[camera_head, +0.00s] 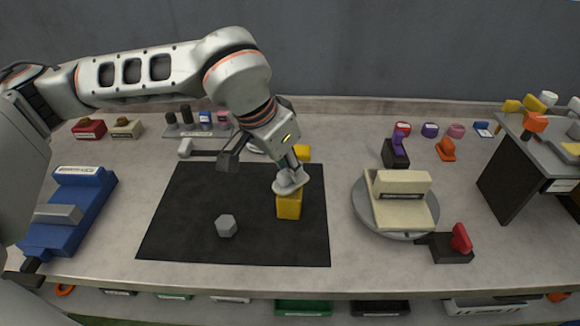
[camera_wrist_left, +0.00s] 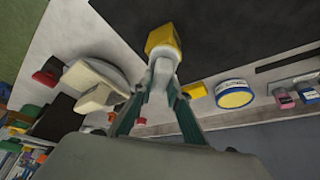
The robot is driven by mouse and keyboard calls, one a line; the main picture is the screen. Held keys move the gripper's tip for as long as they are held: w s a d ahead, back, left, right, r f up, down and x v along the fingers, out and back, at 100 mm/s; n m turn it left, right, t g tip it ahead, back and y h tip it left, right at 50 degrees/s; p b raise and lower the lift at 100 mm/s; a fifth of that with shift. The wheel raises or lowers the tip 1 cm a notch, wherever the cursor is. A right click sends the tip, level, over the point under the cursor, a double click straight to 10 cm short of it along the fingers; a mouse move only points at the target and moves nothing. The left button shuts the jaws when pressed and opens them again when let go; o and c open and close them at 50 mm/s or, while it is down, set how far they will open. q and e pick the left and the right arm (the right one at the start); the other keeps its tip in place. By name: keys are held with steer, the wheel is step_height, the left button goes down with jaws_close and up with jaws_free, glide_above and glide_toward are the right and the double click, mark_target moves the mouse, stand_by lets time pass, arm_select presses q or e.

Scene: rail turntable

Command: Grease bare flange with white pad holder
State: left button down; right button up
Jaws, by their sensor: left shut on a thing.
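My left gripper (camera_head: 288,168) is shut on the white pad holder (camera_head: 291,183), over the right part of the black mat. A yellow block-shaped end (camera_head: 289,205) shows directly below the holder. In the left wrist view the white holder (camera_wrist_left: 163,76) is between the fingers (camera_wrist_left: 160,92), with the yellow end (camera_wrist_left: 163,40) at its far tip. I cannot tell whether the yellow end touches the mat. A cream block with a raised back (camera_head: 402,205) sits on the grey round turntable (camera_head: 366,222) to the right. I cannot pick out the bare flange for certain.
The black mat (camera_head: 180,225) bears a grey hexagonal piece (camera_head: 227,225). A blue fixture (camera_head: 75,205) stands left; a red-handled clamp (camera_head: 457,245) is beside the turntable. A dark raised stand (camera_head: 510,170) is at right. The left wrist view shows a blue-rimmed yellow tin (camera_wrist_left: 234,94).

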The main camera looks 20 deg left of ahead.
arm_select(q)
steer(key=shift+r+p, duration=2.2)
steer(key=shift+r, duration=1.3)
steer(key=shift+a+f, duration=0.1)
